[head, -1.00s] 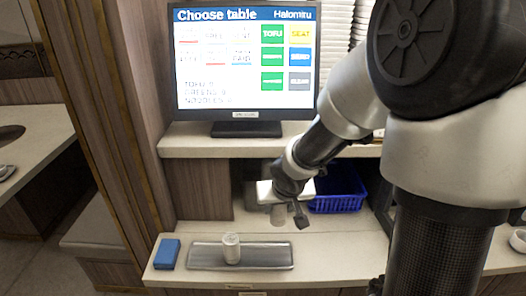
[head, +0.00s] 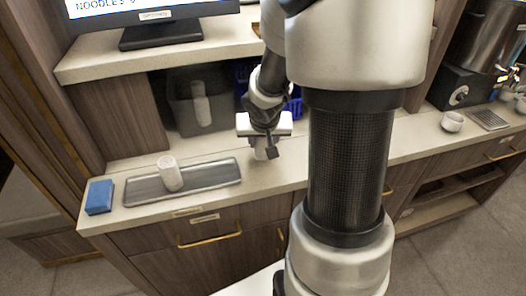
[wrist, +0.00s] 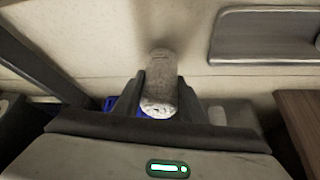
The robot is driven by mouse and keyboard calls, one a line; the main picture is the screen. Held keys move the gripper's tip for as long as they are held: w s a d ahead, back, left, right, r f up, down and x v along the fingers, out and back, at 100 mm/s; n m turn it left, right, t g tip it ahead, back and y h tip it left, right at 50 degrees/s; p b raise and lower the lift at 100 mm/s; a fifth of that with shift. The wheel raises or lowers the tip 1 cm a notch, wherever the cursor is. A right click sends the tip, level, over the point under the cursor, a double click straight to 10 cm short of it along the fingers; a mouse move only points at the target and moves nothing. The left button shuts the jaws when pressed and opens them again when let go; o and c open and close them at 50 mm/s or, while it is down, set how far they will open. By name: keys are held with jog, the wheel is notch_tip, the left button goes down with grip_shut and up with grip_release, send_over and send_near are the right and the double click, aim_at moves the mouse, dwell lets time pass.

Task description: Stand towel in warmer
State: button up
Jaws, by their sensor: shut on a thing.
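A pale rolled towel (wrist: 160,85) is held between the fingers of my gripper (wrist: 158,98) in the wrist view. In the head view my gripper (head: 263,145) is over the counter, right of the metal tray, and the held towel shows below it, partly hidden. A second rolled towel (head: 170,174) stands upright on the metal tray (head: 215,176). A grey see-through box (head: 180,118), apparently the warmer, sits under the shelf behind the tray, with a pale roll (head: 201,104) upright in it. My gripper is in front and to the right of this box.
A blue block (head: 99,197) lies left of the tray. A blue basket (head: 292,107) is behind my arm, right of the box. The shelf (head: 155,57) with the screen overhangs the box. A white cup (head: 452,121) stands far right. The counter between tray and box is clear.

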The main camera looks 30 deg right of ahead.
jog(key=shift+f, duration=0.85)
jog(key=shift+f+b, duration=0.2)
jog(key=shift+b, duration=0.25)
jog(key=o, duration=1.1)
jog(key=shift+c, duration=0.2)
